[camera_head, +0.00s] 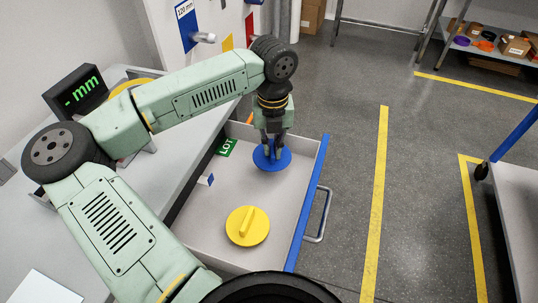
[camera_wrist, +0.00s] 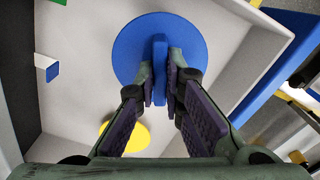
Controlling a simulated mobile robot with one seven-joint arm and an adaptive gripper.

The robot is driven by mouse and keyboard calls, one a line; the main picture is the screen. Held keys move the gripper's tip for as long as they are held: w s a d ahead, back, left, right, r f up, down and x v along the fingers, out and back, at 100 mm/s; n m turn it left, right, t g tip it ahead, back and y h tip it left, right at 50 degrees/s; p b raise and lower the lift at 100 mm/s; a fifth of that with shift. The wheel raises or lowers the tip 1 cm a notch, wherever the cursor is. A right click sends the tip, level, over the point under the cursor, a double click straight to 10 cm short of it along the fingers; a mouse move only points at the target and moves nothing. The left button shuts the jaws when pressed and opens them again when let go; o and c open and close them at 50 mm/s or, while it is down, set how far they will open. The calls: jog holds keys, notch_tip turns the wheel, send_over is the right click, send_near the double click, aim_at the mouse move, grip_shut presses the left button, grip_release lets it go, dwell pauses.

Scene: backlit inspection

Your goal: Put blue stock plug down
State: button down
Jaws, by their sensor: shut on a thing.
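The blue stock plug (camera_head: 283,160) is a round blue disc with an upright fin. My gripper (camera_head: 271,147) is shut on its fin, and the plug is at the far end of the open drawer (camera_head: 196,226). In the wrist view the fin of the blue plug (camera_wrist: 128,48) stands between the two finger pads of my gripper (camera_wrist: 160,78). I cannot tell whether the disc touches the drawer floor.
A yellow plug (camera_head: 247,226) with a fin lies in the near part of the drawer. A green LOT label (camera_head: 227,147) and a small blue and white piece (camera_head: 206,180) are by the drawer's left side. The drawer floor between the plugs is clear.

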aim_at(272, 147)
notch_tip(272, 147, down, 3)
jog(key=shift+f+p, duration=0.1)
jog(key=shift+p, duration=0.3)
jog(key=shift+f, duration=0.2)
jog(key=shift+f+b, duration=0.2)
jog(key=shift+b, duration=0.15)
jog(key=c, duration=1.7)
grip_release()
jog(key=shift+r, duration=0.1)
jog(key=shift+r, duration=0.1)
jog(key=shift+r+p, duration=0.25)
jog(key=shift+p, duration=0.2)
notch_tip(272, 147, up, 12)
jog(key=shift+f+b, duration=0.2)
jog(key=shift+b, duration=0.95)
